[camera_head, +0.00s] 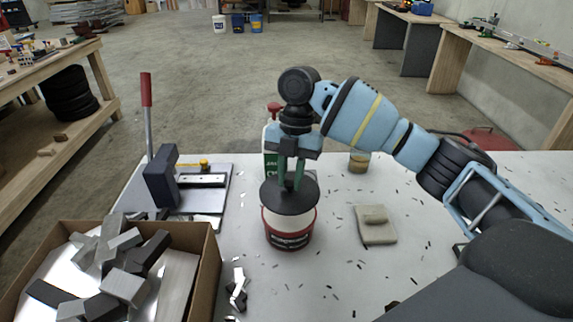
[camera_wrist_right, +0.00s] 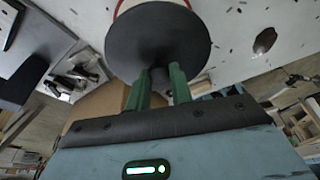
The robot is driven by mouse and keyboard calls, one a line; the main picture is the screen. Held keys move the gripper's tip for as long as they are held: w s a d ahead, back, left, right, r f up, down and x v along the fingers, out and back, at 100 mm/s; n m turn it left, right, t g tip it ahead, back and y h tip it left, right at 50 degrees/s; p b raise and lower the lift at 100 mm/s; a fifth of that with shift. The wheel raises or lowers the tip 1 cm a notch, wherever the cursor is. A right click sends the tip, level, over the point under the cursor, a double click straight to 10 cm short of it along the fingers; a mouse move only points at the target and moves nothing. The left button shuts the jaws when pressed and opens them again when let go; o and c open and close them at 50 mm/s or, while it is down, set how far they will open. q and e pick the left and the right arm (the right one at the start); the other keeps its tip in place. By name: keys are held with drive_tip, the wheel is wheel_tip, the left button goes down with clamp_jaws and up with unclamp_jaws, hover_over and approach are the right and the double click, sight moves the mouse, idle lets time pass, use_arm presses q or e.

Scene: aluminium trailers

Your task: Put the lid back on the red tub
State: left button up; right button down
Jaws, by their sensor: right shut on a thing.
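The red tub (camera_head: 289,237), with a white upper part and a dark label, stands upright on the grey worktop in the head view. The dark round lid (camera_head: 275,197) is over the tub's mouth and hides most of it. My right gripper (camera_head: 291,184) points down and its green fingers are shut on the lid's middle. In the wrist view my right gripper (camera_wrist_right: 160,78) holds the lid (camera_wrist_right: 150,38), and part of the tub (camera_wrist_right: 128,5) shows behind it. I cannot tell whether the lid touches the tub's rim. My left gripper is not in view.
A cardboard box (camera_head: 207,270) of metal offcuts is at the front left. A lever tool (camera_head: 160,178) on a plate stands behind it. A bottle (camera_head: 270,137) and a jar (camera_head: 359,161) stand behind the tub. A beige block (camera_head: 375,228) lies right. Metal chips are scattered about.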

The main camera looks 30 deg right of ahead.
sight(290, 194)
drive_tip(key=shift+w+r+n, duration=0.2)
drive_tip(key=shift+w+n, duration=0.1)
drive_tip(key=shift+n, duration=0.2)
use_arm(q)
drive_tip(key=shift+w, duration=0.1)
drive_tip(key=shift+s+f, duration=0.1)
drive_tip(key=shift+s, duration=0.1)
use_arm(e)
drive_tip(key=shift+s, duration=0.1)
drive_tip(key=shift+f, duration=0.2)
drive_tip(key=shift+d+f+b, duration=0.1)
drive_tip(key=shift+f+b, duration=0.75)
drive_tip(key=shift+f, duration=1.05)
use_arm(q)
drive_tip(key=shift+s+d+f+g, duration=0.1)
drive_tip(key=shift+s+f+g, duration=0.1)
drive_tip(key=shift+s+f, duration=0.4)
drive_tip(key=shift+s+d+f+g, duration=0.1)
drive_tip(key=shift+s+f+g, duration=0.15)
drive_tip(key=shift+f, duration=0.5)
use_arm(e)
drive_tip(key=shift+f, duration=1.1)
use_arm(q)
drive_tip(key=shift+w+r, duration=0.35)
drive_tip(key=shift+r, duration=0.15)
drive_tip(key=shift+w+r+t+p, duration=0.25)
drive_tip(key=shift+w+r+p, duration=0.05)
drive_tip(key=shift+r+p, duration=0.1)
use_arm(e)
drive_tip(key=shift+f, duration=0.15)
